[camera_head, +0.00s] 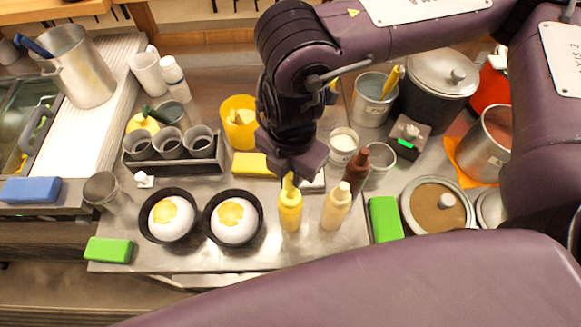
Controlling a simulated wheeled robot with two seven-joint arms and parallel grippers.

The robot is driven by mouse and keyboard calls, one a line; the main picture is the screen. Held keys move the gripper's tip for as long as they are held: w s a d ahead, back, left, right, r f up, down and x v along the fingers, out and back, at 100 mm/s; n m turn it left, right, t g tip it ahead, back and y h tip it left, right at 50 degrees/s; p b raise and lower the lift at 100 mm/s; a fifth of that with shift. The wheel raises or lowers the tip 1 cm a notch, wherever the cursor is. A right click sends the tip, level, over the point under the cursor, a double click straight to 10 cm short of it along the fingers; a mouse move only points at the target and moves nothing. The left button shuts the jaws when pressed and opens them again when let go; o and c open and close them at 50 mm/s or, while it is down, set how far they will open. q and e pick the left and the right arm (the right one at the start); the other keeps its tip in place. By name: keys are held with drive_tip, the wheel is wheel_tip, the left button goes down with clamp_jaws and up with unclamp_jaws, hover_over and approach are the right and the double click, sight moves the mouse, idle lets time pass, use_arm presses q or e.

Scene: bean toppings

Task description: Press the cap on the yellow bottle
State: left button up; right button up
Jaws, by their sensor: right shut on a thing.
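A yellow squeeze bottle (290,212) stands upright near the front edge of the steel counter. Its narrow yellow cap (288,184) sits at the top of it. My right gripper (289,174) points down right over the bottle and is shut on the cap; the fingers hide part of it. Whether the cap is fully seated cannot be told. My left gripper is not in view.
A cream bottle (336,207) and a brown bottle (356,168) stand close on the right. Two black bowls (261,228) with white, yellow-topped contents are at left. A green block (385,219) lies further right. A yellow cup (238,118) stands behind.

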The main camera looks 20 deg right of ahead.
drive_tip(key=shift+f+b, duration=0.95)
drive_tip(key=shift+f, duration=0.35)
drive_tip(key=shift+f, duration=0.1)
drive_tip(key=shift+f+b, duration=0.35)
drive_tip(key=shift+f, duration=0.1)
drive_tip(key=shift+f, duration=0.15)
drive_tip(key=o, duration=0.8)
drive_tip(key=shift+o, duration=0.3)
drive_tip(key=o, duration=0.4)
